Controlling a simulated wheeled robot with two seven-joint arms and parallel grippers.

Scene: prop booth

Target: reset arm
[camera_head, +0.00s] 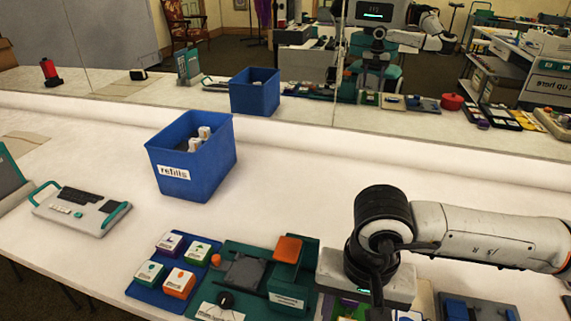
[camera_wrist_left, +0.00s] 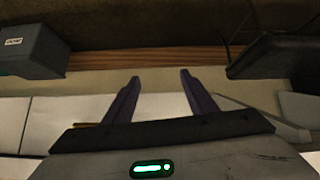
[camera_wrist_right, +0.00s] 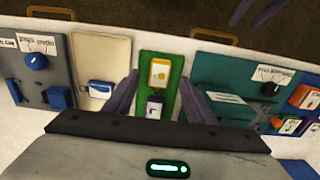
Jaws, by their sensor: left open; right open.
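My right arm (camera_head: 490,236) comes in from the right in the head view, its wrist low over the panels at the table's front edge. In the right wrist view my right gripper (camera_wrist_right: 159,84) is open, with nothing between its fingers. Beyond them lies a green panel (camera_wrist_right: 146,62) with an orange and a purple block; I see no contact. My left arm is outside the head view. In the left wrist view my left gripper (camera_wrist_left: 160,77) is open and empty, with a brown strip and pale surfaces beyond it.
A blue bin (camera_head: 207,165) labelled refills stands mid-table with white items inside. A grey device with teal handles (camera_head: 82,208) lies left. A blue tray (camera_head: 150,293) of blocks and a teal panel (camera_head: 238,249) lie in front. A mirror spans the back. White table around the bin is clear.

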